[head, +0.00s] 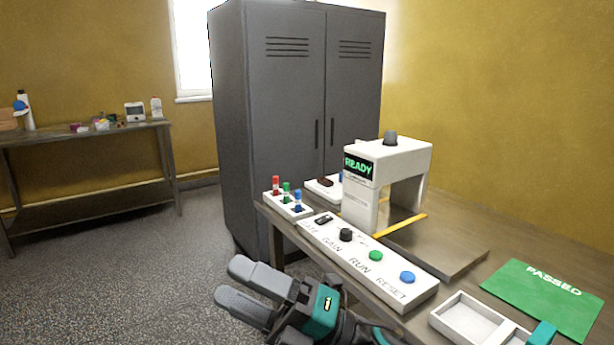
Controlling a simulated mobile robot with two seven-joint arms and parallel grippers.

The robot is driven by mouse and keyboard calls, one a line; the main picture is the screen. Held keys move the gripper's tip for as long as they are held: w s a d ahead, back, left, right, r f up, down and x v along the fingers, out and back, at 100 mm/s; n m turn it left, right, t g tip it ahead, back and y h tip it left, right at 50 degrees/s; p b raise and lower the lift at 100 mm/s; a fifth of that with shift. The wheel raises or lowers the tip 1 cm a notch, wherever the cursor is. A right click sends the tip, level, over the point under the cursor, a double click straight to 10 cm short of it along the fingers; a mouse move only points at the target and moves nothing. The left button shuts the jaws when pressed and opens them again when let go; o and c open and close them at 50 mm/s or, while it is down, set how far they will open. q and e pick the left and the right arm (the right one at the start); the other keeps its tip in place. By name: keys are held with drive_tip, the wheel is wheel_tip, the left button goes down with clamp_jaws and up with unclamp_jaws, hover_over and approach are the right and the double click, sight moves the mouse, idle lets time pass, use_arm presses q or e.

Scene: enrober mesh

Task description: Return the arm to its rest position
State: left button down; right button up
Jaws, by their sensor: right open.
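My right gripper (230,281) is at the lower middle of the head view, with its two grey fingers pointing left. The fingers are apart with nothing between them. It is in front of the workbench's near edge, left of and below the white control panel (333,257), and appears clear of both. Its teal and black wrist reaches the bottom edge of the picture. My left gripper is not in view.
The workbench (475,235) carries a white machine (400,155) reading READY, a holder with red, green and blue pieces (288,206), a white tray (463,320) and a green PASSED mat (535,285). A grey cabinet (270,110) stands behind. Floor at left is clear.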

drive_tip(key=w+d+f+m+t+h, duration=0.1)
drive_tip(key=d+f+m+t+h, duration=0.7)
drive_tip(key=m, duration=0.5)
drive_tip(key=w+d+f+m+t+h, duration=0.2)
drive_tip(key=d+f+m+t+h, duration=0.45)
drive_tip(key=f+m, duration=0.45)
drive_tip(key=s+d+f+m+g+h+p, duration=0.1)
drive_tip(key=s+d+f+m+g+h, duration=0.5)
drive_tip(key=s+d+f+m, duration=0.4)
drive_tip(key=s+d+f+g, duration=0.1)
drive_tip(key=s+f, duration=0.2)
drive_tip(key=f, duration=0.2)
drive_tip(key=shift+s+h, duration=0.2)
drive_tip(key=shift+h, duration=0.15)
drive_tip(key=shift+a, duration=0.1)
clamp_jaws()
